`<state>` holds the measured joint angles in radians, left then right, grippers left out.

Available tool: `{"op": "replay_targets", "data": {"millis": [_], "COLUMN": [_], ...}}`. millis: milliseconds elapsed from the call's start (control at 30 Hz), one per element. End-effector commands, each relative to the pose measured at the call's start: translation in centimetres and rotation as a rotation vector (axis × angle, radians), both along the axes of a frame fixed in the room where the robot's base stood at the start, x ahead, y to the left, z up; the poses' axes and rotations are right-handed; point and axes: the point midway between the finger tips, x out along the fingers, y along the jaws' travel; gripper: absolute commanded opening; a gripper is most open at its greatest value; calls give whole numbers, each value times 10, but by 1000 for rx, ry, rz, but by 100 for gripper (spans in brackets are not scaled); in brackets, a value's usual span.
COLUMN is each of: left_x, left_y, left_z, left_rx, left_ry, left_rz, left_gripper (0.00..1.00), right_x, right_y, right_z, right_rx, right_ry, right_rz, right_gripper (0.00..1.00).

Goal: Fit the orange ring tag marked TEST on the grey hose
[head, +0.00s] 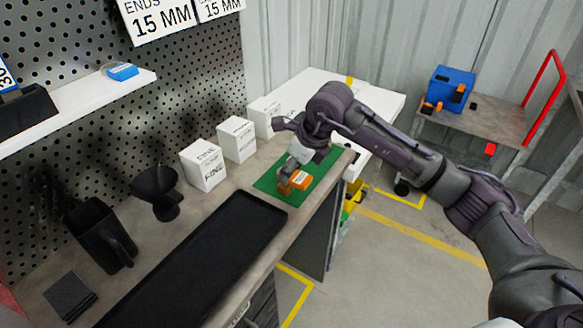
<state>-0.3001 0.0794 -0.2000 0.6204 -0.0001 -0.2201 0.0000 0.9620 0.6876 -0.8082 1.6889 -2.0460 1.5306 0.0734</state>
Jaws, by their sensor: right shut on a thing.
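My right arm reaches in from the right, and my right gripper (293,171) points down over a green mat (322,181) on the bench. It is shut on an orange tag (300,180) with a pale label, just above or touching the mat. The label is too small to read, and the ring part of the tag is not clear. I cannot make out a grey hose. My left gripper is not in view.
White boxes (204,168) stand along the pegboard wall. A black tray (200,262) and black containers (100,232) take up the near bench. A cart (476,128) with a red handle carries a blue unit (452,84) with orange parts. Open floor lies between bench and cart.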

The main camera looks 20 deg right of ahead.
Motion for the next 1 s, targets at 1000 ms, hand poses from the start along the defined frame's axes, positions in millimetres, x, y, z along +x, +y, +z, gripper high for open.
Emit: {"op": "replay_targets", "data": {"millis": [1000], "left_x": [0], "left_y": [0], "left_z": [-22], "left_rx": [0], "left_ry": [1], "left_rz": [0], "left_gripper": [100], "right_x": [0], "right_y": [0], "right_z": [-27], "right_rx": [0], "right_ry": [0], "right_rz": [0], "right_gripper": [7]}}
